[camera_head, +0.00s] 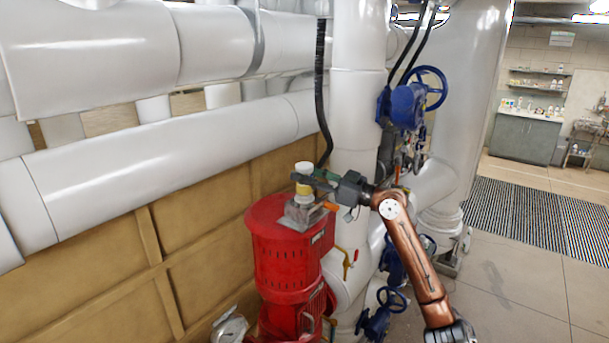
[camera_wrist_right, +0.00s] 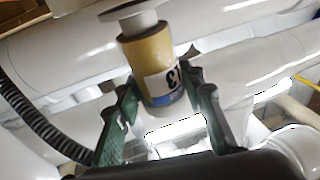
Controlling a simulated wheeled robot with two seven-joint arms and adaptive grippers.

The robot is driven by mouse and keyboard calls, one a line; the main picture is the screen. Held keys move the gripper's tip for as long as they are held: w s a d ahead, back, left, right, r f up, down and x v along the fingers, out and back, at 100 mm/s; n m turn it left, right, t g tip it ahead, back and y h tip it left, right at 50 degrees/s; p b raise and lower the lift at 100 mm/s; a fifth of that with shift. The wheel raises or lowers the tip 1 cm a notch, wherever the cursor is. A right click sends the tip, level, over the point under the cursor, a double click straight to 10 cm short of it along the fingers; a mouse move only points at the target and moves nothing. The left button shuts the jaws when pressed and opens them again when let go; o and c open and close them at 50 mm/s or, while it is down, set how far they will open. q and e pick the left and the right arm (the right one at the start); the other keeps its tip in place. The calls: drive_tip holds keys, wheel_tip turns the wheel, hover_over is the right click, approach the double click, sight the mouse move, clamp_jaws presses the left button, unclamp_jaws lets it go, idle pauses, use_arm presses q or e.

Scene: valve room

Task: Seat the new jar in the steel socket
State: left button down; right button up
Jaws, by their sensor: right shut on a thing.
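The jar (camera_head: 303,168) has a white lid and a yellow body, and stands upright over the steel socket (camera_head: 296,218) on top of the red machine. In the right wrist view the jar (camera_wrist_right: 150,62) shows a pale label with dark characters and a blue band. My right gripper (camera_head: 308,180) comes in from the right and is shut on the jar, with its green fingers on either side of it. The jar's lower end is close to the socket; I cannot tell whether it touches. My left gripper is not in view.
The red machine (camera_head: 283,262) stands below the socket. Large white pipes (camera_head: 110,150) run behind and to the left. A blue handwheel valve (camera_head: 407,103) and a black hose (camera_head: 321,90) are nearby. Open floor (camera_head: 520,275) lies to the right.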

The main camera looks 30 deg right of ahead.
sight(305, 190)
drive_tip(key=shift+f+b, duration=2.35)
drive_tip(key=shift+f, duration=0.45)
idle(1.9)
drive_tip(key=o, duration=1.5)
drive_tip(key=shift+o, duration=0.4)
drive_tip(key=o, duration=0.4)
drive_tip(key=shift+o, duration=0.2)
drive_tip(key=shift+r, duration=0.1)
drive_tip(key=shift+r+p, duration=2.2)
drive_tip(key=shift+r, duration=1.45)
